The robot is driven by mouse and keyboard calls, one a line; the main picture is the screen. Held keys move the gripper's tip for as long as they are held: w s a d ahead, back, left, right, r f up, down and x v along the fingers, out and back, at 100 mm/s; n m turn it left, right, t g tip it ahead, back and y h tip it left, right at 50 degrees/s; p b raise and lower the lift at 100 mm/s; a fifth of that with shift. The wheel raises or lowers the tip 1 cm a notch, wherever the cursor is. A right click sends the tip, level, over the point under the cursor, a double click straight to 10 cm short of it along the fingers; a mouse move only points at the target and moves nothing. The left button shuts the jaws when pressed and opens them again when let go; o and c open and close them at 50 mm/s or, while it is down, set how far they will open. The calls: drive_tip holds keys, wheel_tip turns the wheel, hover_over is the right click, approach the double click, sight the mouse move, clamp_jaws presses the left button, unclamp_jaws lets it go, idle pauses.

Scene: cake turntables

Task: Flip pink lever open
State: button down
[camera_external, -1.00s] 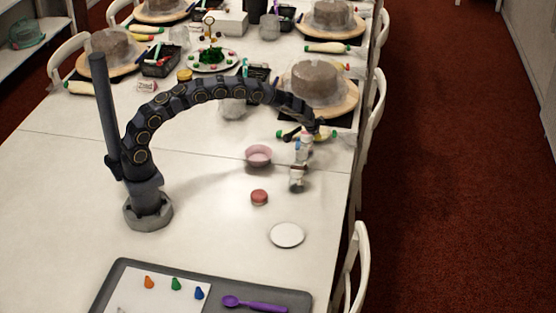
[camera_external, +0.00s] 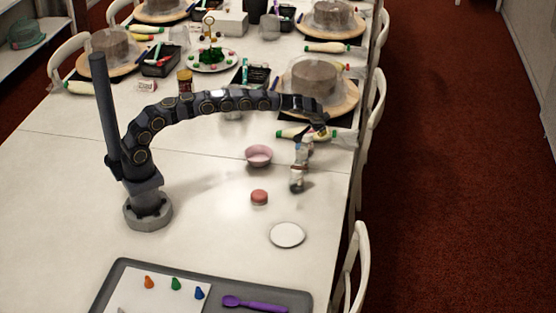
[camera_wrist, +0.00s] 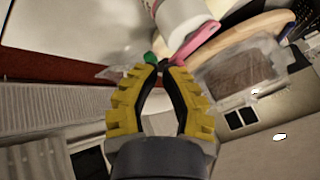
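In the wrist view, a pink lever (camera_wrist: 197,42) slants up and right beside a white cylindrical body (camera_wrist: 182,14). Its lower end is right by my fingertips; whether they touch it I cannot tell. My gripper (camera_wrist: 165,66) has yellow, ribbed fingers with black inner pads, and their tips come together with nothing visible between them. In the external view, my gripper end (camera_external: 318,122) is above and to the right of a small whitish upright object (camera_external: 297,178). The pink lever cannot be made out clearly there.
A pink bowl (camera_external: 258,155), a reddish round piece (camera_external: 259,197) and a white disc (camera_external: 287,235) lie nearby. A covered brown cake (camera_external: 314,78) stands on a wooden board behind my gripper. A grey tray (camera_external: 283,296) is in front. The table's right edge is close.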

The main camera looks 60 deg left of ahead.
drive_tip(key=shift+w+a, duration=0.25)
drive_tip(key=shift+a, duration=0.65)
drive_tip(key=shift+w+a, duration=0.2)
drive_tip(key=shift+a, duration=0.65)
drive_tip(key=shift+w+a, duration=0.25)
drive_tip(key=shift+a, duration=0.65)
drive_tip(key=shift+s, duration=0.15)
drive_tip(key=shift+s+d, duration=0.2)
drive_tip(key=shift+s, duration=0.4)
drive_tip(key=shift+d, duration=0.1)
